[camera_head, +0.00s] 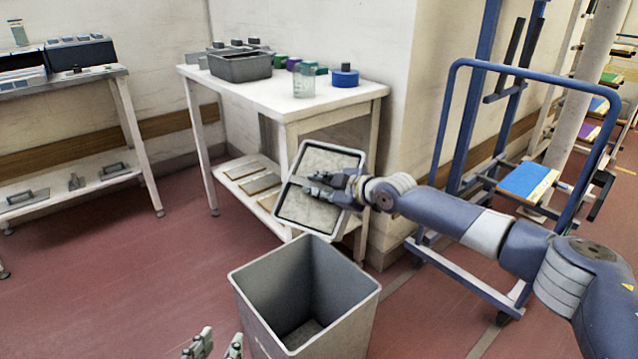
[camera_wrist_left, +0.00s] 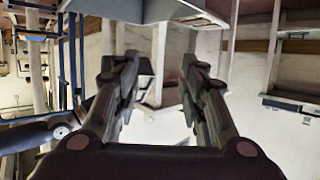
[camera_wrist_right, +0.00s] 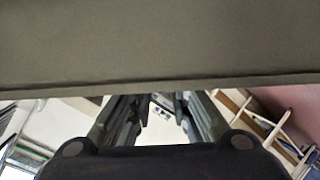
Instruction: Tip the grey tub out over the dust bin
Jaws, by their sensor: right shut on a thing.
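A grey tub (camera_head: 312,212) with a pale rim is held steeply tilted above the far side of the grey dust bin (camera_head: 255,318). Its dark inner walls and pale, speckled inside face the head camera. My right gripper (camera_head: 322,188) is shut on the tub; the exact grip is hard to make out. In the right wrist view the tub's plain side (camera_wrist_right: 160,45) fills the top. The bin stands open on the floor, and the part of its inside that shows looks empty. My left gripper (camera_head: 215,345) is open and empty, left of the bin at the bottom edge.
A white table (camera_head: 275,97) behind the bin bears a dark grey container (camera_head: 240,67), a clear jar (camera_head: 304,80) and a blue round item (camera_head: 345,77). A blue trolley (camera_head: 447,120) stands at right, behind my right arm. The red floor at left is clear.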

